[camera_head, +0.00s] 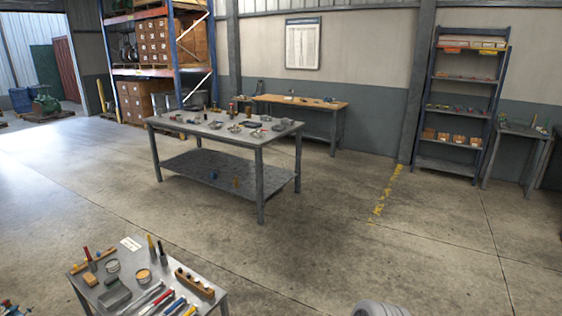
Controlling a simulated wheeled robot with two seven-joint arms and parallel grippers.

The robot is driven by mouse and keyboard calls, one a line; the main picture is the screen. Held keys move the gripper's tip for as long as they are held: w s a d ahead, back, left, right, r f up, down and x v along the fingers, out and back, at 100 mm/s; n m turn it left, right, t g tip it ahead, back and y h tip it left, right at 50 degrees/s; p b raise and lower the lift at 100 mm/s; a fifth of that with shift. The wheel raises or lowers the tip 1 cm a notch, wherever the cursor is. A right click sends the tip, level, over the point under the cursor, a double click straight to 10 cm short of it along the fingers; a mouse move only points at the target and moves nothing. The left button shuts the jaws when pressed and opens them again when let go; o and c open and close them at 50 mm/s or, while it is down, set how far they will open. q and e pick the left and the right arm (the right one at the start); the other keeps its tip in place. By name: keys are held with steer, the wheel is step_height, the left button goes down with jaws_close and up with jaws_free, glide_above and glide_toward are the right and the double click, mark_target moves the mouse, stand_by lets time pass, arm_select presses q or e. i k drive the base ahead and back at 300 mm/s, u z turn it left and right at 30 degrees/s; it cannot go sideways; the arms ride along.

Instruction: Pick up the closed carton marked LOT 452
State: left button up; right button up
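Several brown cartons stand stacked on the shelf of a tall blue and orange rack (211,45) at the back left; the upper stack (160,42) fills a middle shelf. More brown cartons (137,101) sit at the rack's foot, partly hidden behind the table in front. The cartons are too small and far off for me to read any lot number, so I cannot tell which is LOT 452. Neither of my grippers shows in the head view.
A grey metal table (258,140) with small parts stands mid-floor, before the rack. A low tool table (130,268) is at front left. A wooden-topped bench (320,102) and a blue shelf unit (497,100) line the back wall. Floor at the left and right is open.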

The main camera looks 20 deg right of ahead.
mark_target(473, 142)
steer(key=z, duration=0.65)
steer(key=i, duration=2.2)
steer(key=z, duration=1)
steer(key=i, duration=1.9)
steer(key=z, duration=0.5)
steer(key=i, duration=6.1)
steer(key=u, duration=0.45)
steer(key=i, duration=1.75)
steer(key=u, duration=0.1)
